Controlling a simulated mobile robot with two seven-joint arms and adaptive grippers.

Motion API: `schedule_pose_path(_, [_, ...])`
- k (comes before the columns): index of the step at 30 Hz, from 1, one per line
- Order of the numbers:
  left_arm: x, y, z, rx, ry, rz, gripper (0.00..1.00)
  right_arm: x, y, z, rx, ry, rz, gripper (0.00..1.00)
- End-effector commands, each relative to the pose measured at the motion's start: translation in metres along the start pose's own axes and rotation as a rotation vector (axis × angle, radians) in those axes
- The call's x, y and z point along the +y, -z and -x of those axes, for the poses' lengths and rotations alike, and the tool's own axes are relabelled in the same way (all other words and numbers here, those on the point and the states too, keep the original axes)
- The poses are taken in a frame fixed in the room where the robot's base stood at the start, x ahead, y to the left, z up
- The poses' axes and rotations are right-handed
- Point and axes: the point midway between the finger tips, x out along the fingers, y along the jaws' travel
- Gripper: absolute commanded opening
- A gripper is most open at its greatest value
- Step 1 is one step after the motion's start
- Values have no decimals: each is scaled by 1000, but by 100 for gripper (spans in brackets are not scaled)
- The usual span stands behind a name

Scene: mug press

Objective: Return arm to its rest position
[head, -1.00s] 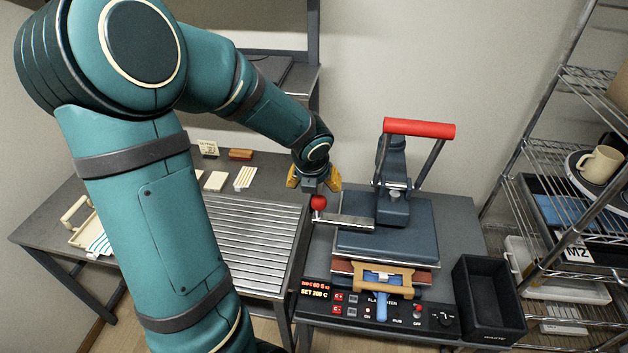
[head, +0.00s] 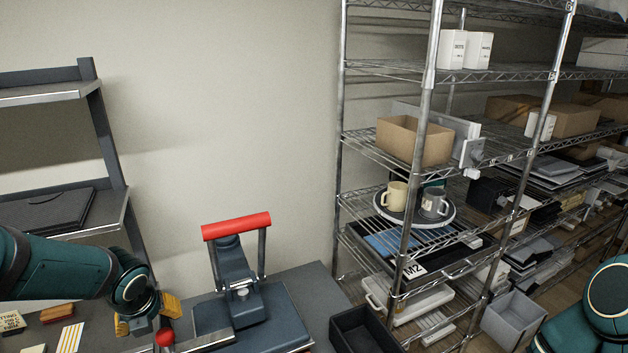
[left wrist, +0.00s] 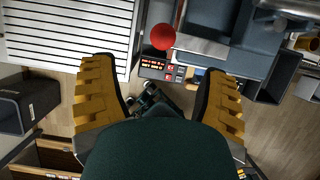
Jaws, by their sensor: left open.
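My left arm comes in from the left in the head view. My left gripper (head: 147,322), with yellow fingers, is beside the red ball knob (head: 165,338) on the side of the heat press (head: 240,301). In the left wrist view its fingers (left wrist: 160,78) are spread apart with nothing between them. The red ball knob (left wrist: 163,37) shows just beyond the fingertips, apart from them. The press has a raised red handle bar (head: 236,225). Part of my right arm shows at the lower right of the head view; its gripper is not in view.
A dark bin (head: 362,332) stands right of the press. A wire shelf at the right holds a cream mug (head: 396,195) and a grey mug (head: 434,202) on a round tray, with a cardboard box (head: 414,141) above. A slatted metal surface (left wrist: 70,25) lies beside the press.

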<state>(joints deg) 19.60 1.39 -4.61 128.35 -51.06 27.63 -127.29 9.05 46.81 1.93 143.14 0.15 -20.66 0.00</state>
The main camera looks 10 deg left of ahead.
Motion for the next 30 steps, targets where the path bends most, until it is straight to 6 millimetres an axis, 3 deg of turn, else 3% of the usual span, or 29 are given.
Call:
schedule_pose_path(5, [-31, 32, -33, 99, 58, 211, 75, 0, 0, 0, 0, 0, 0, 47])
schedule_pose_path(12, [-95, 119, -96, 365, 80, 847, 75, 0, 0, 0, 0, 0, 0, 47])
schedule_pose_path(18, [-130, 198, -133, 561, -64, 1418, 75, 0, 0, 0, 0, 0, 0, 47])
schedule_pose_path(24, [-147, 272, -157, 651, -314, 1960, 75, 0, 0, 0, 0, 0, 0, 47])
schedule_pose_path(30, [-149, 321, -167, 632, -530, 2321, 75, 0, 0, 0, 0, 0, 0, 47])
